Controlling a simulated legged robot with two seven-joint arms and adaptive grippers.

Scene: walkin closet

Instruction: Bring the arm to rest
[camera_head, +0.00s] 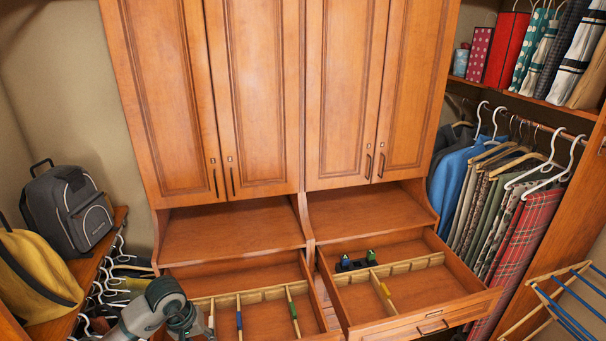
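A pale grey and dark green part of my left arm (160,307) shows at the bottom left edge, in front of the left drawer's corner. It bends downward and leaves the frame at the bottom. The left gripper itself cannot be made out. No part of my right arm or gripper is in view.
Two drawers with wooden dividers stand open, the left drawer (268,318) and the right drawer (420,289). A small dark object with green tops (356,262) lies in the right one. Backpacks (70,208) sit on the left shelf; hanging clothes (520,225) and a folding rack (562,300) are right.

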